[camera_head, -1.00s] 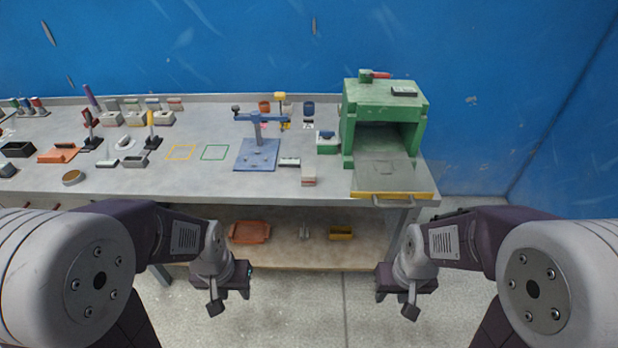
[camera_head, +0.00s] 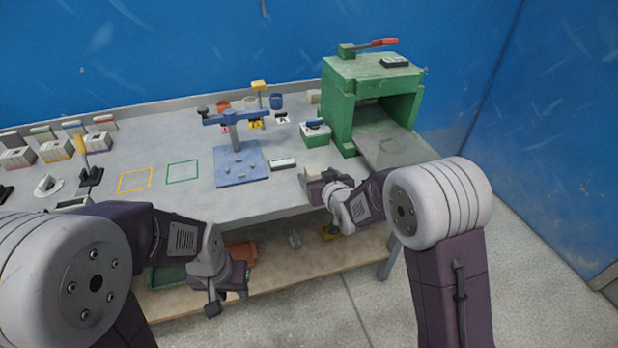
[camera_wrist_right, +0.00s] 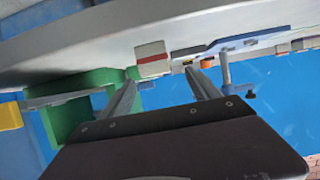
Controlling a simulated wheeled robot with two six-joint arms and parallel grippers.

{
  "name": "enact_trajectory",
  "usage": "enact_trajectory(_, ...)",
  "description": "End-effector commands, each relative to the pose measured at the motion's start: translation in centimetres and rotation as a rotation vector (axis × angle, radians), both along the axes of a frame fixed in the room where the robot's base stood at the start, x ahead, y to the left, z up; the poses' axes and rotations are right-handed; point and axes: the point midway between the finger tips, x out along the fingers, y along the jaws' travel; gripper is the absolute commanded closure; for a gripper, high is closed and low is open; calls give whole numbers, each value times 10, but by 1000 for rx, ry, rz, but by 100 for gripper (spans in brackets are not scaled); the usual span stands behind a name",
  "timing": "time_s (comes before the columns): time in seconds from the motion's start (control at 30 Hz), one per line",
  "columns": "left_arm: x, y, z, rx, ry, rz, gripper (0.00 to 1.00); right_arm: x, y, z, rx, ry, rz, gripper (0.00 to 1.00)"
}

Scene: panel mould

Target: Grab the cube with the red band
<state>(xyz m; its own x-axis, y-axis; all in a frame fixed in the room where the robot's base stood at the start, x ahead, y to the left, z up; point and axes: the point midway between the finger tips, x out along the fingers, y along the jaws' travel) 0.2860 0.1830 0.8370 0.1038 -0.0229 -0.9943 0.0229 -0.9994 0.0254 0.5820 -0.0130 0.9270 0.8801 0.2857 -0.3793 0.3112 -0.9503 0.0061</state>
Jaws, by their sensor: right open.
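The cube with the red band (camera_wrist_right: 152,58) shows in the right wrist view, upside down, pale with a red stripe. It stands on the bench near the front edge. In the head view only its pale top (camera_head: 315,168) shows behind my right gripper (camera_head: 312,188), which hides the rest. My right gripper is open, with nothing between its fingers; in its wrist view the fingertips (camera_wrist_right: 162,76) point towards the cube, which appears beyond them. My left gripper (camera_head: 222,300) hangs low in front of the bench, away from the cube; its finger gap is not clear.
The green press box (camera_head: 340,105) stands right of the cube, its metal plate (camera_head: 385,148) reaching forward. Yellow (camera_head: 135,180) and green (camera_head: 183,171) outlines on the bench are empty.

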Motion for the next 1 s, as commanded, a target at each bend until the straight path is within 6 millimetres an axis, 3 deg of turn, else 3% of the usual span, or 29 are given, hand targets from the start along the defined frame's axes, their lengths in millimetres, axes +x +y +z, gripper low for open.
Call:
enact_trajectory(0.23,0,0,2,0,0,0,64,28,8,-12,0,3,-1,29)
enact_trajectory(0.47,0,0,2,0,0,0,64,38,12,-19,-2,6,-2,29)
enact_trajectory(0.7,0,0,2,0,0,0,64,71,23,-39,-1,5,-2,29)
enact_trajectory(0.97,0,0,2,0,0,0,64,76,24,-41,-2,6,-2,29)
enact_trajectory(1.0,0,0,2,0,0,0,64,76,24,-41,-2,6,-2,35)
